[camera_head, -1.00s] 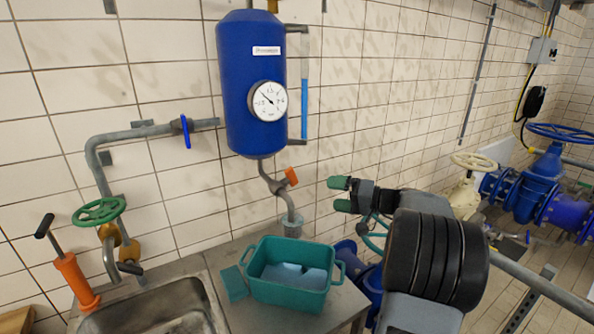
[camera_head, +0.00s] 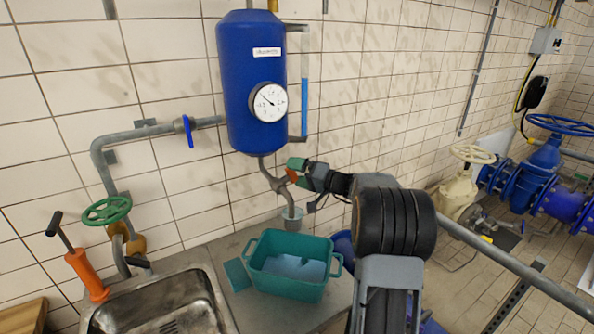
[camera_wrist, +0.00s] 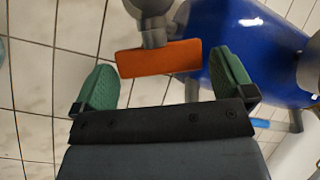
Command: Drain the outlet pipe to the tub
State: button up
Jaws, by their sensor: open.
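The blue tank (camera_head: 250,65) hangs on the tiled wall with a round gauge (camera_head: 268,102) on its front. An orange valve handle (camera_head: 292,176) sits on this pipe. My gripper (camera_head: 297,170) is at the handle, partly covering it. In the wrist view, the orange handle (camera_wrist: 160,58) lies between the open green fingers (camera_wrist: 166,82), with gaps on both sides. The teal tub (camera_head: 289,286) stands on the counter with bluish liquid inside.
A steel sink (camera_head: 160,298) with an orange hand pump (camera_head: 87,275) and a green wheel valve (camera_head: 106,210) is at left. A blue lever (camera_head: 188,131) sits on the wall pipe. Large blue valves (camera_head: 535,175) stand at right.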

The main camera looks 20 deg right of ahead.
jog(key=shift+w+a, duration=0.2)
jog(key=shift+w, duration=0.05)
jog(key=c, duration=0.7)
jog(key=shift+f+m+h+b, duration=0.15)
jog(key=shift+m+h+b, duration=0.15)
jog(key=shift+b, duration=0.3)
jog(key=shift+c, duration=0.2)
jog(key=shift+a+m+h+b, duration=0.1)
jog(key=shift+m+h+b, duration=0.2)
jog(key=shift+h+b, duration=0.15)
jog(key=shift+r+m+g+h, duration=0.2)
jog(key=shift+m+g+h, duration=0.4)
jog(key=shift+m+h, duration=0.35)
